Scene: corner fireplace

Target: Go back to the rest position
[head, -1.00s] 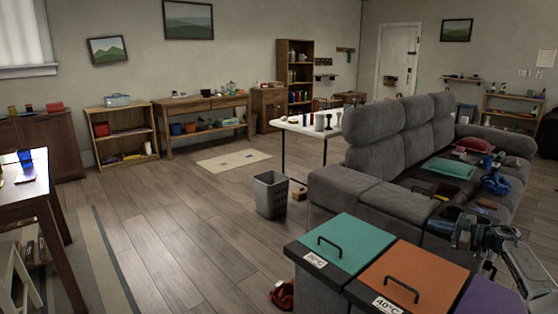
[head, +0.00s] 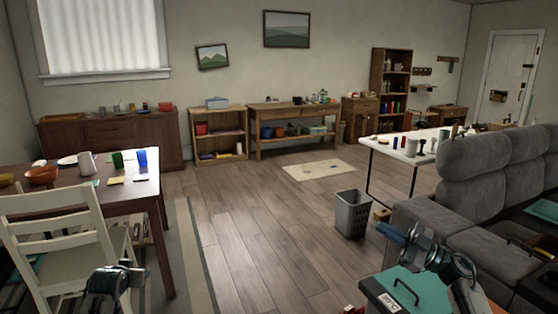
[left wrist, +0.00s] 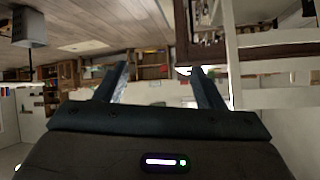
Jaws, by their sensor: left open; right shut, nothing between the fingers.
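My right gripper (head: 392,235) is shut and empty. It is at the lower right of the head view, in front of the grey sofa and above the floor near the teal-lidded box. My left gripper (left wrist: 160,82) is open in the left wrist view, with nothing between its two dark fingers. That view shows the room upside down. Part of my left arm shows low at the left of the head view, beside the white chair; its fingers are not clear there.
The white chair (head: 62,235) and dark wooden table (head: 130,193) stand at left. The grey sofa (head: 470,205), white table (head: 400,150) and teal-lidded box (head: 425,290) are at right. A grey bin (head: 352,215) stands mid-right. The wooden floor (head: 255,235) between is clear.

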